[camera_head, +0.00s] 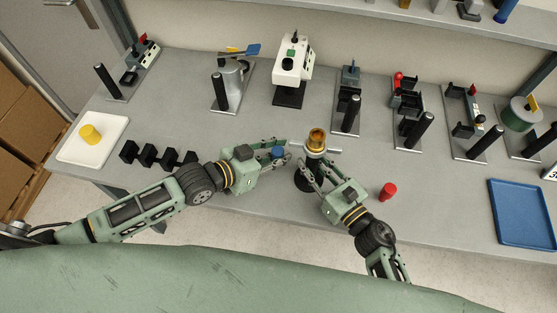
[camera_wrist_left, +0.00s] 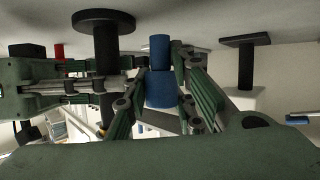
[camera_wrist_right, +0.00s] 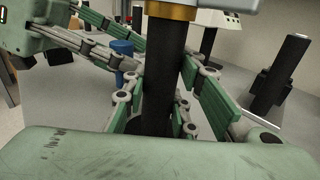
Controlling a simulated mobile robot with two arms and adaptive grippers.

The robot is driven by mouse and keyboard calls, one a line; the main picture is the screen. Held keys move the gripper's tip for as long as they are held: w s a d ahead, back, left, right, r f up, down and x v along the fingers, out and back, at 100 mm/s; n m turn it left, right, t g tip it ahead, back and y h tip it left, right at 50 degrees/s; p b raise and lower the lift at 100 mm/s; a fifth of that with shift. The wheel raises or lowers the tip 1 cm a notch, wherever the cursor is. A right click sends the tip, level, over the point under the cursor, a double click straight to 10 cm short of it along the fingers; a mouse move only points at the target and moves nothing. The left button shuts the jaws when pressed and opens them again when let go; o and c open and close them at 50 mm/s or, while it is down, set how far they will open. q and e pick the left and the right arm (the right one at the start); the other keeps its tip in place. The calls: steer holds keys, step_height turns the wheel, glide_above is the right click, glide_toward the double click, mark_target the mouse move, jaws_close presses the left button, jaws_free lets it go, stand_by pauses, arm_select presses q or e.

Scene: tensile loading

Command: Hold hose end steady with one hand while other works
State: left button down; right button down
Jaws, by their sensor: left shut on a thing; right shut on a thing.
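A black upright post (camera_wrist_right: 160,80) on a round black base (camera_wrist_left: 103,20) carries a brass fitting (camera_head: 317,140) with a light crossbar at its top. It stands near the table's front middle. My right gripper (camera_head: 316,176) is shut around the post below the brass fitting; its fingers press on both sides in the right wrist view. My left gripper (camera_head: 279,150) is shut on a small blue cylinder (camera_wrist_left: 160,75), left of the post and apart from it. The blue cylinder (camera_head: 278,153) also shows in the head view. I cannot tell which part is the hose end.
A red cylinder (camera_head: 388,191) stands to the right. A black notched rack (camera_head: 155,154) and a white tray (camera_head: 72,150) with a yellow cylinder (camera_head: 90,135) are left. A blue tray (camera_head: 525,215) lies right. Several fixtures with black handles line the back, including a white device (camera_head: 294,58).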

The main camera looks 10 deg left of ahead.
arm_select(q)
steer(key=shift+f, duration=1.75)
steer(key=shift+f, duration=0.15)
steer(key=c, duration=1.5)
jaws_free()
steer(key=shift+o, duration=0.2)
